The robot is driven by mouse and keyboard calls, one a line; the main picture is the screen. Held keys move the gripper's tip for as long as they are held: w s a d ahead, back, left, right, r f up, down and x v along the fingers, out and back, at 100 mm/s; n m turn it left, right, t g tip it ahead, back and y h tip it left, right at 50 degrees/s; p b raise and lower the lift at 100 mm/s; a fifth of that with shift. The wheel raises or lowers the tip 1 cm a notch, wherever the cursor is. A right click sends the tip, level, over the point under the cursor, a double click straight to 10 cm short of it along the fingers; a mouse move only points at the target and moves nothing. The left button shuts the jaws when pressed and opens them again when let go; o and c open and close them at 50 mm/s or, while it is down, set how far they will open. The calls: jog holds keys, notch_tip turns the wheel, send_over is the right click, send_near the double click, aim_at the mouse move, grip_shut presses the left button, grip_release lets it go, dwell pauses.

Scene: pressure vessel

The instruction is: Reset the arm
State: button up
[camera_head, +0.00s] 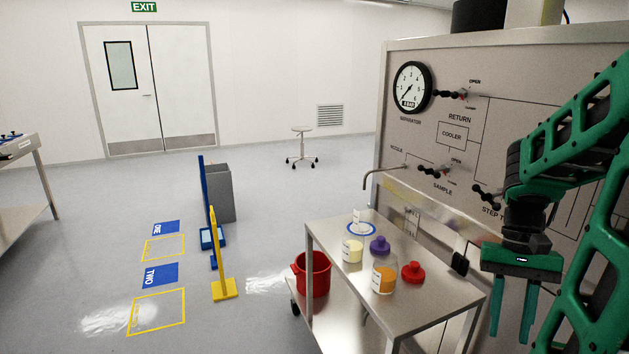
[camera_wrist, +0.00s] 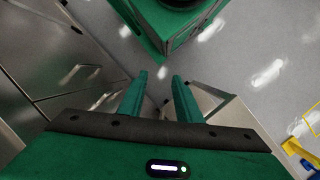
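My gripper (camera_head: 512,305) is at the right of the head view, on my green arm, pointing down. Its two fingers are apart with nothing between them. It hangs to the right of the steel cart's top, in front of the panel (camera_head: 440,122). In the wrist view, my gripper (camera_wrist: 160,82) also shows two separated green fingers over the floor and steel surfaces, with no object held.
A steel cart (camera_head: 330,243) bears a yellow-filled jar (camera_head: 353,252), an orange-filled jar (camera_head: 384,280), a purple stopper (camera_head: 380,245) and a red stopper (camera_head: 413,272). A red bucket (camera_head: 318,270) is by the cart. Yellow and blue barriers (camera_head: 216,250) stand left; open floor lies beyond.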

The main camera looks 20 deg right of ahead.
jog(key=s+a+r+n+t+h, duration=0.1)
jog(key=a+n+t, duration=0.2)
jog(key=a, duration=0.6)
jog(key=shift+s+r+h, duration=0.3)
jog(key=shift+d, duration=0.1)
jog(key=shift+w+f, duration=0.25)
jog(key=shift+w, duration=0.35)
jog(key=shift+o, duration=0.4)
